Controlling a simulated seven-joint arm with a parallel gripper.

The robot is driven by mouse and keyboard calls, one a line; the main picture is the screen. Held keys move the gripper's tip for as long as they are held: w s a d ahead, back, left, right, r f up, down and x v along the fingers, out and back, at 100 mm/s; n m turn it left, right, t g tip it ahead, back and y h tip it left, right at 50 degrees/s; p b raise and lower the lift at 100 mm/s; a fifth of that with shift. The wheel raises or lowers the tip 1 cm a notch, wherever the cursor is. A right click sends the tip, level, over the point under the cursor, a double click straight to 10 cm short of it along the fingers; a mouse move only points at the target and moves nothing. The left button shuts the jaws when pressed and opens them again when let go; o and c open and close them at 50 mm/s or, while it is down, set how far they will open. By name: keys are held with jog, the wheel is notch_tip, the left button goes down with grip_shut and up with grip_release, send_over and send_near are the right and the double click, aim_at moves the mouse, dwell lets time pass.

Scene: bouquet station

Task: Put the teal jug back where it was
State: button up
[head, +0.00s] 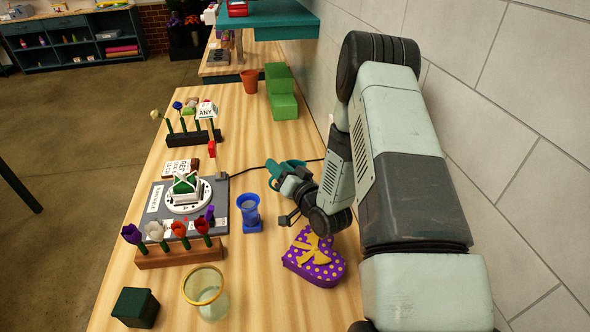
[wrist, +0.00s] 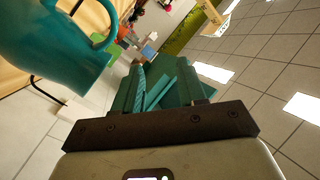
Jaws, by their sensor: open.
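The teal jug (head: 286,167) is on the wooden table right of the turntable device, partly hidden by my gripper in the head view. In the wrist view the jug (wrist: 50,45) is large at the upper left, with its handle on its right side. My gripper (wrist: 165,88) is open, and the jug is beside its fingers, not between them. In the head view my gripper (head: 292,190) is at the near side of the jug. Whether they touch I cannot tell.
A blue vase (head: 250,212) stands left of my gripper. A purple heart-shaped box (head: 313,258) lies nearer. A glass jar with a gold rim (head: 205,291) and a flower rack (head: 178,253) are at the near left. Green stepped blocks (head: 281,93) stand farther back, by the wall.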

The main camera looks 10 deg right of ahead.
notch_tip(320, 180, up, 12)
jog(key=w+d+f+n+g+h, duration=0.1)
jog(key=w+d+n+g+h, duration=0.1)
jog(key=w+n+g+h, duration=0.1)
jog(key=s+d+r+g+h, duration=0.1)
jog(key=s+r+h, duration=0.1)
jog(key=s+r, duration=0.3)
jog(key=s+d+r+g+h, duration=0.1)
jog(key=s+d+r+h, duration=0.15)
jog(key=r, duration=0.55)
jog(key=s+r+g, duration=0.2)
jog(key=s+r, duration=0.1)
jog(key=s, duration=1.1)
jog(key=s+a+r+g, duration=0.1)
jog(key=s+r+g, duration=0.2)
jog(key=s, duration=1.2)
jog(key=shift+a+r+g, duration=0.2)
jog(key=shift+r+g, duration=0.1)
jog(key=shift+r, duration=0.1)
